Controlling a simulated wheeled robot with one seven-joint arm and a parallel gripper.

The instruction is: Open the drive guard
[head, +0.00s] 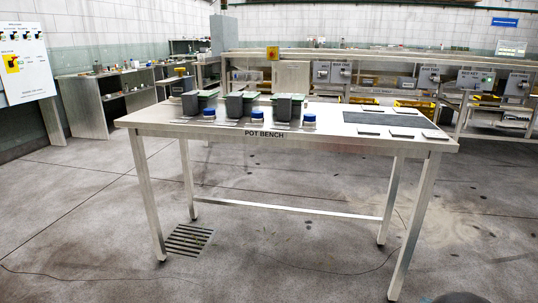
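I cannot clearly pick out the drive guard. A long roller machine (400,57) runs across the back, behind the bench. On its near side is a plain beige panel (291,77), which looks flat and closed; I cannot tell whether it is the drive guard. Several grey boxes (428,77) with labels too small to read line the machine's front to the right. My gripper is not in view.
A metal bench (300,202) labelled POT BENCH stands in front, holding dark containers (289,108), blue-capped pots (309,121) and flat plates (405,121). A shelf unit (92,108) and white board (24,62) are left. A floor grate (187,240) lies below. Floor left of the bench is open.

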